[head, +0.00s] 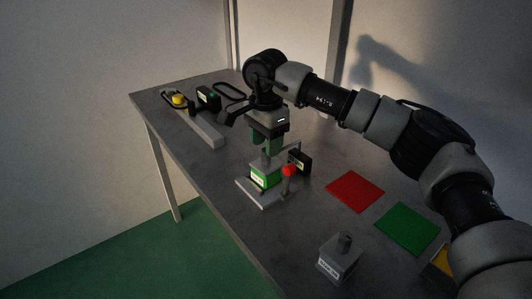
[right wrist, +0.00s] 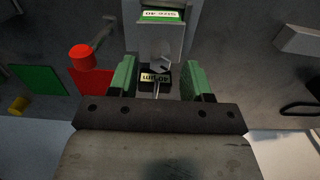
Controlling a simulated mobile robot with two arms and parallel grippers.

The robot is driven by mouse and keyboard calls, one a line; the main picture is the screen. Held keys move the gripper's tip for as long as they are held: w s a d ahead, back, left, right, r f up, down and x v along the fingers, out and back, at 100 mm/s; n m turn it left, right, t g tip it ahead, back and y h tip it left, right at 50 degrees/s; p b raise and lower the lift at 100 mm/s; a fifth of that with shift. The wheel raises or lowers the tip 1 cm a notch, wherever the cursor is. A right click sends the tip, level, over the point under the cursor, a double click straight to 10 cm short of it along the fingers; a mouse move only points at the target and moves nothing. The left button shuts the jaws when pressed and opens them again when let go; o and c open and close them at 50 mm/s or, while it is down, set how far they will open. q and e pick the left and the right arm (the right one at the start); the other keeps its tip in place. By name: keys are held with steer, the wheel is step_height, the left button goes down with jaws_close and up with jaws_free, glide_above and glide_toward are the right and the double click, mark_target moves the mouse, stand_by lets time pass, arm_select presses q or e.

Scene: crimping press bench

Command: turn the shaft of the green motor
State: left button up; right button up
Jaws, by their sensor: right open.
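The unit with the green body (head: 265,178) and a pale label stands on a grey base at mid-bench; I take it for the green motor. Its green label also shows at the top of the right wrist view (right wrist: 162,15). My right gripper (head: 266,148) points down just above it, hiding its upper part. In the right wrist view the two green fingers (right wrist: 159,88) are apart, with a small light metal piece (right wrist: 160,64), perhaps the shaft, and a black labelled block (right wrist: 155,78) in the gap beyond. I see no contact. My left gripper is not in view.
A red-knobbed lever (head: 288,171) and a black box (head: 300,160) stand close beside the unit. A red mat (head: 354,191), a green mat (head: 410,228) and a grey block with a knob (head: 338,263) lie nearer. A grey bar (head: 205,132) lies at the left.

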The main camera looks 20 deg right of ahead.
step_height(320, 180, up, 7)
steer(key=shift+r, duration=0.1)
stand_by(0.4)
